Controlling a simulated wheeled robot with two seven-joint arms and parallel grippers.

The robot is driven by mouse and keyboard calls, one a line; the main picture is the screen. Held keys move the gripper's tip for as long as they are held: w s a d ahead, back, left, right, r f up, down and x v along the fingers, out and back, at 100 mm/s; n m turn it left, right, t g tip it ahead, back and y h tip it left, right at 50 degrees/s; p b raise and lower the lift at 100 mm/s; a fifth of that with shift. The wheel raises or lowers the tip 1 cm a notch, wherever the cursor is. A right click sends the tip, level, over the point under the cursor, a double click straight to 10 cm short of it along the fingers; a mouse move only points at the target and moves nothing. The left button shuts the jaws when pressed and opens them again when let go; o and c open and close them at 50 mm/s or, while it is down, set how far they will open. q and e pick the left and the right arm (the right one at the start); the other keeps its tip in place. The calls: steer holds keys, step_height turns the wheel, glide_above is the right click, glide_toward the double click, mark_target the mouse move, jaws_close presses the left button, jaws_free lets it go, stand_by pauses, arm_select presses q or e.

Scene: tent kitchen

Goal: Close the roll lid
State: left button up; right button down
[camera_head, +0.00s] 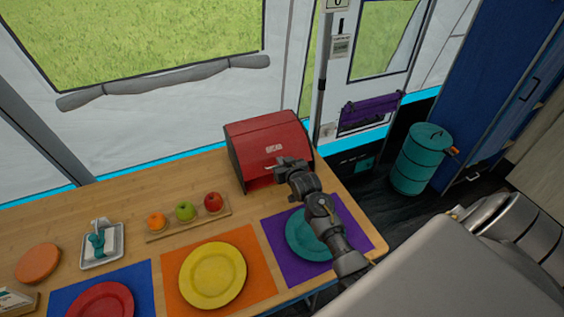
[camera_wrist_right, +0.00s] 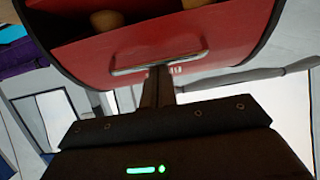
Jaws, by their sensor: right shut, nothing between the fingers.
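The red bread box (camera_head: 265,140) stands at the back right of the wooden table. Its red roll lid (camera_wrist_right: 110,60) is partly lowered, with a dark gap at the lower front. The wrist view shows this gap at its top edge, with brown rounded items (camera_wrist_right: 105,20) inside. A metal bar handle (camera_wrist_right: 190,58) runs along the lid's edge. My right gripper (camera_head: 282,163) is shut with nothing in it, in front of the lid. In the wrist view its fingertips (camera_wrist_right: 160,72) are at the handle; I cannot tell whether they touch. My left gripper is out of view.
My right arm passes over the teal plate (camera_head: 300,240) on a purple mat (camera_head: 360,238). A fruit board (camera_head: 160,236), yellow plate (camera_head: 212,274) and red plate (camera_head: 100,303) lie to the left. A teal barrel (camera_head: 420,165) stands on the floor right of the table.

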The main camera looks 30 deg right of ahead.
steer(key=shift+s+a+f+b, duration=0.15)
steer(key=shift+s+f, duration=0.3)
steer(key=shift+f, duration=0.35)
steer(key=shift+s+f+b, duration=0.1)
steer(key=shift+s+f, duration=0.3)
steer(key=shift+f, duration=0.4)
steer(key=shift+s+a+f+b, duration=0.15)
steer(key=shift+s+f, duration=0.3)
steer(key=shift+f, duration=0.35)
